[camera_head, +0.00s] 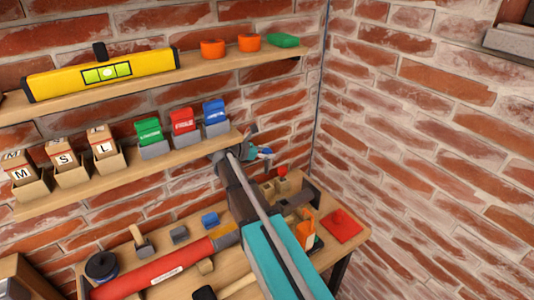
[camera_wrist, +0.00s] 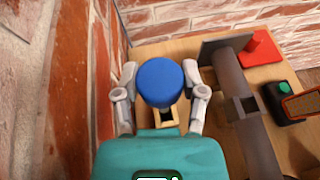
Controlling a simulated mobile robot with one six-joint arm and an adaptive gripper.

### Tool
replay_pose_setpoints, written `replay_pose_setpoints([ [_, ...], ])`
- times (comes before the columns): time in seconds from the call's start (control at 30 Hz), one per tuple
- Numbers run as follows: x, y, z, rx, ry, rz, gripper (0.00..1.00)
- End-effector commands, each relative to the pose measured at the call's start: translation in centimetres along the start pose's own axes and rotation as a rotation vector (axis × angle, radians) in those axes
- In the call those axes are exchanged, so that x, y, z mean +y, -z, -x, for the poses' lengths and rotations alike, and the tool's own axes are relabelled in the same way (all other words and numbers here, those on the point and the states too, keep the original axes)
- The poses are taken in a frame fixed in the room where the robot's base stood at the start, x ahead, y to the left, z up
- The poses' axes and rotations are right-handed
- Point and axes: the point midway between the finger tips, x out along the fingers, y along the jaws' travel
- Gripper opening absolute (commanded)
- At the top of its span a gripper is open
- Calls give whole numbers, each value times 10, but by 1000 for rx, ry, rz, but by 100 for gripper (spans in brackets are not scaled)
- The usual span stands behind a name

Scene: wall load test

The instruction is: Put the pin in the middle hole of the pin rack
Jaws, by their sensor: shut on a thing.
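A pin with a round blue head (camera_wrist: 160,82) is held between the two grey fingers of my gripper (camera_wrist: 160,95). In the head view the blue head (camera_head: 265,152) shows at the tip of my gripper (camera_head: 258,148), above the workbench and near the wall corner. The gripper is shut on the pin. A small wooden piece (camera_wrist: 172,115), possibly the pin rack, shows partly below the pin in the wrist view. In the head view small wooden blocks (camera_head: 267,189) with a red-headed piece (camera_head: 282,171) stand on the bench below the gripper. The holes cannot be made out.
A shelf (camera_head: 110,178) with colored boxes ends close left of my gripper. Brick walls meet behind it.

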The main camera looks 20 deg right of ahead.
Motion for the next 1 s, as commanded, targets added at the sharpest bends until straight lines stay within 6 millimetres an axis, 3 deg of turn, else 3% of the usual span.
replay_pose_setpoints([
  [0.6,-1,37,-15,-1,0,0,0],
  [1.0,-1,48,-20,-1,0,0,0],
])
